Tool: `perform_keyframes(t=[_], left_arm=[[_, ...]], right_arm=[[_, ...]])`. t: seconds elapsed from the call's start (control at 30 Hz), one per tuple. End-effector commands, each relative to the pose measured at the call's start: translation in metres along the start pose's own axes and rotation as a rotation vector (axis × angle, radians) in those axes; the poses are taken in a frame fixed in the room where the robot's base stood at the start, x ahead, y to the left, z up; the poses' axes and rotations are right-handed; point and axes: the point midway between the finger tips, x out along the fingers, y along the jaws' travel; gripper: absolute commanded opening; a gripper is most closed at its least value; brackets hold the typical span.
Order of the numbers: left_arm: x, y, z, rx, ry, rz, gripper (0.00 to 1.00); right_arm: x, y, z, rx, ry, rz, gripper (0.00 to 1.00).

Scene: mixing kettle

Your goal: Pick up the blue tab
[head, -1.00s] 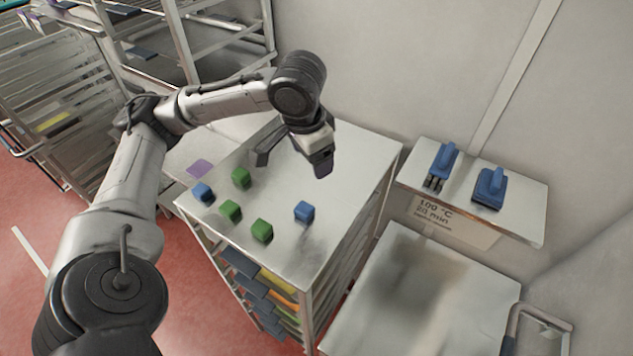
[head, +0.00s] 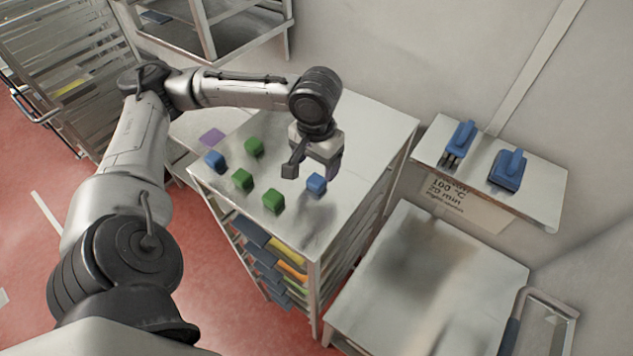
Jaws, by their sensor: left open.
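Two small blue blocks, which look like the tabs, sit on the metal cart top (head: 365,125). One blue tab (head: 316,184) is at the right of the group and the other blue tab (head: 215,161) is at the left. My left gripper (head: 311,172) is open and empty, pointing down just behind and above the right blue tab. One finger is to the left of this tab and the other shows close behind its right side. I cannot tell whether they touch it. My right gripper is not in view.
Several green blocks (head: 273,200) stand between the two blue tabs. A purple piece (head: 212,137) lies by the cart's left edge. A wall shelf (head: 545,195) at right holds two blue-handled tools (head: 508,169). A bare metal table (head: 430,290) stands in front of it.

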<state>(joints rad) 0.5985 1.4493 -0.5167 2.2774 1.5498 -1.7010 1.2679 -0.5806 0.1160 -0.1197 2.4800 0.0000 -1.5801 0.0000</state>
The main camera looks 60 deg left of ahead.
Motion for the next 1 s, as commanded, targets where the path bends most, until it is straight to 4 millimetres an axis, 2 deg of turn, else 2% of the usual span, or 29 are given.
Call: perform_keyframes(t=[0.27, 0.6, 0.93, 1.0], left_arm=[[0.014, 0.0, 0.001, 0.001, -0.002, -0.001, 0.72], [0.055, 0.002, 0.002, 0.002, -0.002, 0.0, 0.72], [0.059, 0.002, 0.001, 0.002, 0.0, 0.0, 0.72], [0.059, 0.002, 0.001, 0.002, 0.0, 0.0, 0.67]], right_arm=[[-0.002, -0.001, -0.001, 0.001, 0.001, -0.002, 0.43], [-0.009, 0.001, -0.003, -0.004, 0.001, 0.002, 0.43], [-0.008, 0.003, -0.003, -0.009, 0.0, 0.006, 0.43], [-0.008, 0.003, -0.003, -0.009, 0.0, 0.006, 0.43]])
